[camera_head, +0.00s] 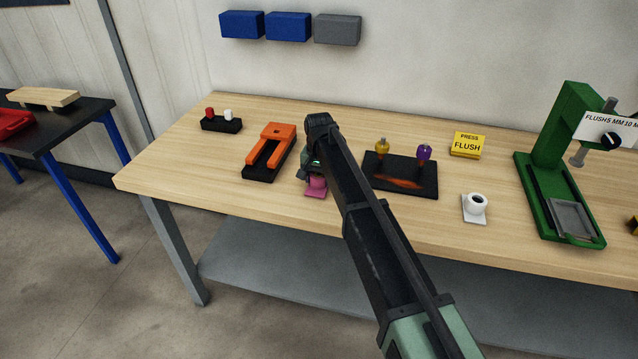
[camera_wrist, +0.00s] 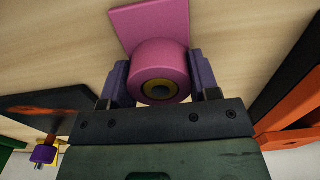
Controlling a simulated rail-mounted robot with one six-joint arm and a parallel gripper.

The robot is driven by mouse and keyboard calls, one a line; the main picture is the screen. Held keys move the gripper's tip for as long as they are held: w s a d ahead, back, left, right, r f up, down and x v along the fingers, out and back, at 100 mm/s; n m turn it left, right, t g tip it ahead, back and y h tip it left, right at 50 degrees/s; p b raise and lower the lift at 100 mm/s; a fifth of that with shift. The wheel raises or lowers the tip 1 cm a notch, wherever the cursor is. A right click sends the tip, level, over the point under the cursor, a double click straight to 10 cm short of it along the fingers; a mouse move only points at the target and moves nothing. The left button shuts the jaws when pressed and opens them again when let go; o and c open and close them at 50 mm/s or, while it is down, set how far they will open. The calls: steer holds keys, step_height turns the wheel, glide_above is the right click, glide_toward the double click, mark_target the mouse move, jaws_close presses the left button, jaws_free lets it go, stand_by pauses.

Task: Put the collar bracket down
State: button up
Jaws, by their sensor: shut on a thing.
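The collar bracket (camera_wrist: 160,58) is pink, a thick round collar with a flat square plate. A yellow ring (camera_wrist: 160,90) with a dark centre sits inside the collar. My gripper (camera_wrist: 162,82) is shut on the collar, one dark finger on each side, with the plate beyond. In the head view the bracket (camera_head: 316,185) shows at the end of my arm, partly hidden by my gripper (camera_head: 312,170). It is over the wooden table (camera_head: 260,220), between the orange fixture and the black mat. I cannot tell whether the plate touches the wood.
The orange fork-shaped fixture (camera_head: 284,133) stands close on the left. Bare wood lies toward the front edge.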

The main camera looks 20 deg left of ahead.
mark_target(319, 174)
steer(key=shift+f, duration=0.15)
steer(key=o, duration=1.4)
step_height(319, 174, up, 12)
steer(key=p, duration=1.2)
steer(key=shift+r, duration=0.2)
